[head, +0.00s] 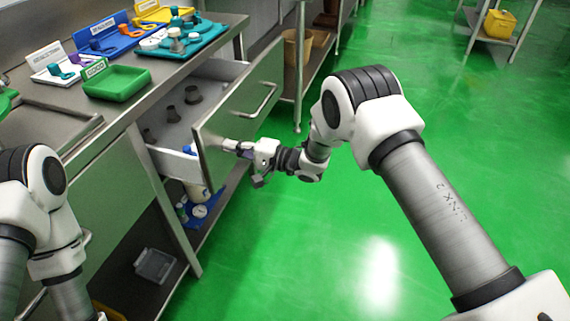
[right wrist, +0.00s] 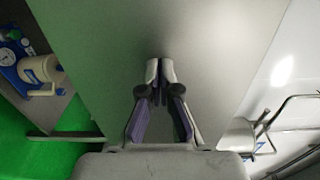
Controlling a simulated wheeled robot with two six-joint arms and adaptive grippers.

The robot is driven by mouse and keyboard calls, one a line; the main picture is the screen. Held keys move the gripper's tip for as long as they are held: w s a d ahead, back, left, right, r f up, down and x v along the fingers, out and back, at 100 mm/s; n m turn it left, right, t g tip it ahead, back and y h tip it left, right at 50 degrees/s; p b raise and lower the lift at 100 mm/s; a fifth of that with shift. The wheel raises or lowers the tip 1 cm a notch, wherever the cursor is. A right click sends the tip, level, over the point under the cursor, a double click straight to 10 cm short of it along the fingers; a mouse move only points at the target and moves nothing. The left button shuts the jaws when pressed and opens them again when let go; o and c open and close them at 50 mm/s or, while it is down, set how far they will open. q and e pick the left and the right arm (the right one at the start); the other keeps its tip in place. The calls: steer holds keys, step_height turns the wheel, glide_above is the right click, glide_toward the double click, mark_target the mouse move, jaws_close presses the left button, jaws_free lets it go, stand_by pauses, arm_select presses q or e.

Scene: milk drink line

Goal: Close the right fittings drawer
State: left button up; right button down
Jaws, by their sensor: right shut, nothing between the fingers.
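The right fittings drawer (head: 238,112) is pulled out of the steel bench. Its grey front panel has a bar handle (head: 264,100), and dark round fittings (head: 182,104) lie inside. My right gripper (head: 229,145) is at the lower left part of the drawer front, left of the handle. In the right wrist view my right gripper (right wrist: 160,68) is shut and empty, its fingertips at the plain drawer front (right wrist: 206,45); I cannot tell for sure whether they touch it. My left arm shows at the left of the head view, but its gripper is out of view.
On the bench top stand a green tray (head: 118,84), a teal tray (head: 190,42) and a blue tray (head: 106,40). The green floor to the right is open.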

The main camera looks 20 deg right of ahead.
steer(key=b+x, duration=0.4)
steer(key=x, duration=1)
steer(key=shift+w+a+f+b, duration=0.2)
steer(key=shift+a+b, duration=0.1)
steer(key=shift+b, duration=0.1)
steer(key=shift+w+a+r, duration=0.1)
steer(key=shift+w+a, duration=0.1)
steer(key=shift+a, duration=0.05)
steer(key=shift+r, duration=0.3)
steer(key=shift+r, duration=0.1)
